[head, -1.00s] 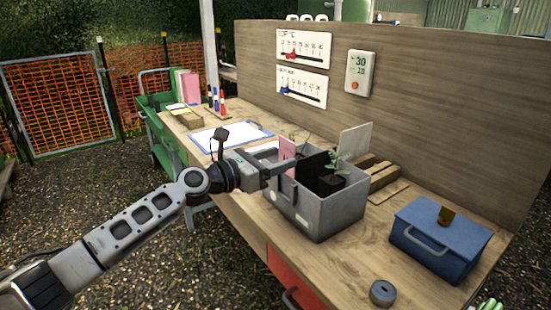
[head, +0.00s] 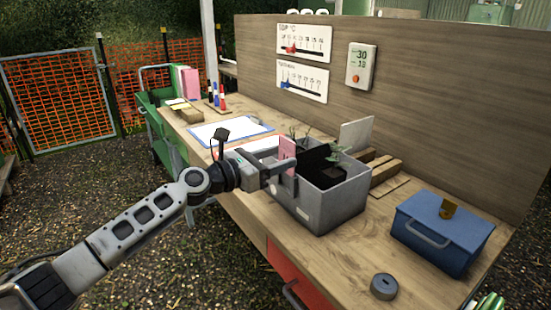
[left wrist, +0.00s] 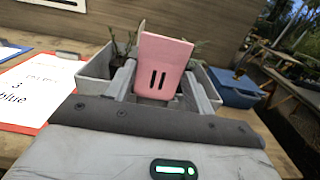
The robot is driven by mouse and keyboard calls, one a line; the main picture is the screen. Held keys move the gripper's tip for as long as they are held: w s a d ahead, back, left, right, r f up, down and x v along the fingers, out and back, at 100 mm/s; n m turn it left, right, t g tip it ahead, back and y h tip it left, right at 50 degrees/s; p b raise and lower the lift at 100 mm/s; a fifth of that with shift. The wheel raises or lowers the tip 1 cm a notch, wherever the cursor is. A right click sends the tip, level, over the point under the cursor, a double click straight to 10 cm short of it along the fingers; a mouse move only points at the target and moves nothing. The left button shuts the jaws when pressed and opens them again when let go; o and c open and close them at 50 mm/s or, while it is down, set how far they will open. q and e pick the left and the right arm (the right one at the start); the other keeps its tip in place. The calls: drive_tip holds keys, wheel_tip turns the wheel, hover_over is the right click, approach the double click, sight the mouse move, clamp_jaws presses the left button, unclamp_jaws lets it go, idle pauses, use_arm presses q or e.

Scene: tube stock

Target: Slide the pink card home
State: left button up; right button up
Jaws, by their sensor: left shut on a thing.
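The pink card (head: 287,149) stands upright at the near left part of the grey bin (head: 318,212). In the left wrist view the pink card (left wrist: 163,60) shows two dark slots and sits between the fingers. My left gripper (head: 284,168) is shut on it over the bin's near left rim. The card's lower edge is hidden by the fingers and the gripper body. A black panel or dark pot (head: 315,163) and green seedlings (head: 334,152) are in the bin just right of the card. My right gripper is out of view.
A blue toolbox (head: 442,235) and a dark ring (head: 384,286) stand right of the bin. A pale panel (head: 356,135) and wooden blocks (head: 382,170) are behind it. A clipboard (head: 228,133) lies to the left. A board wall (head: 430,120) closes the back.

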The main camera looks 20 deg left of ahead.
use_arm(q)
drive_tip(key=shift+f, duration=0.2)
drive_tip(key=shift+f+b, duration=0.95)
drive_tip(key=shift+f, duration=0.2)
drive_tip(key=o, duration=1)
drive_tip(key=shift+o, duration=0.2)
drive_tip(key=b+v, duration=0.2)
drive_tip(key=v, duration=1.4)
